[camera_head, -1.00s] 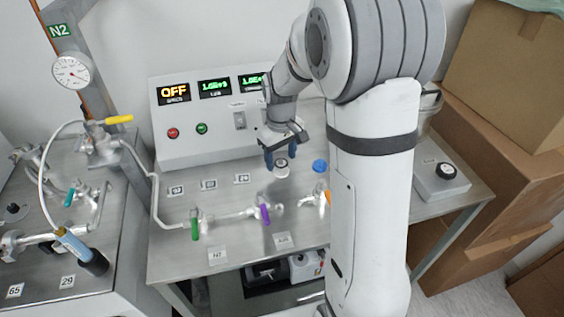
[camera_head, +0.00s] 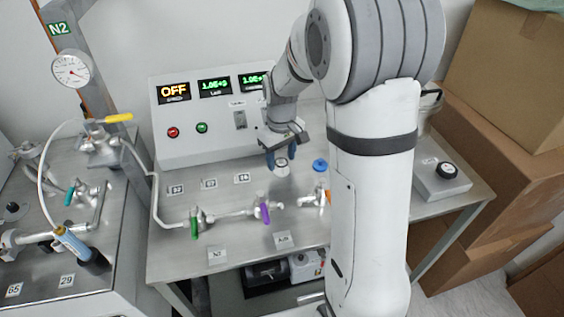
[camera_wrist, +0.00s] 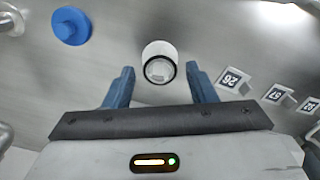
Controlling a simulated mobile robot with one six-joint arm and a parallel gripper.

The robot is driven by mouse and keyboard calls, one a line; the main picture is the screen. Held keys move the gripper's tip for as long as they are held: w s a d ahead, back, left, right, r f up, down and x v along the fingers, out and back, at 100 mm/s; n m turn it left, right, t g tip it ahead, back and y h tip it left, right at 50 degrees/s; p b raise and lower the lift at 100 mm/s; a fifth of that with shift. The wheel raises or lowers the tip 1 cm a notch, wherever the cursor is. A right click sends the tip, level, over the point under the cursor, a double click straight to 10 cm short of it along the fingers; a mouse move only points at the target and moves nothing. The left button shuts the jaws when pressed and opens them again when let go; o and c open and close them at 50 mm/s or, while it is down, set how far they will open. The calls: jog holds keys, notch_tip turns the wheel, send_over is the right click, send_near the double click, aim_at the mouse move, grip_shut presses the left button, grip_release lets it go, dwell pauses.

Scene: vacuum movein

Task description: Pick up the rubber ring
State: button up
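A short white cylinder (camera_wrist: 160,52) stands on the steel bench, and it also shows in the head view (camera_head: 282,168). A thin black ring (camera_wrist: 175,71), which looks like the rubber ring, runs around its near end face in the wrist view. In the head view the ring is too small to make out clearly. My gripper (camera_wrist: 159,69) is open, with one blue finger on each side of the cylinder in the picture. No contact shows. In the head view my gripper (camera_head: 281,158) hangs just above and behind the cylinder, with nothing between its fingers.
A blue round cap (camera_wrist: 71,25) sits beside the cylinder, also in the head view (camera_head: 320,165). Valves with green (camera_head: 194,228) and purple (camera_head: 265,213) handles stand in front. The control box (camera_head: 200,125) rises behind. Numbered tags (camera_wrist: 235,80) lie on the bench.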

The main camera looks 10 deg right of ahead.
jog(key=c, duration=0.8)
jog(key=shift+o, duration=0.2)
jog(key=shift+r, duration=0.1)
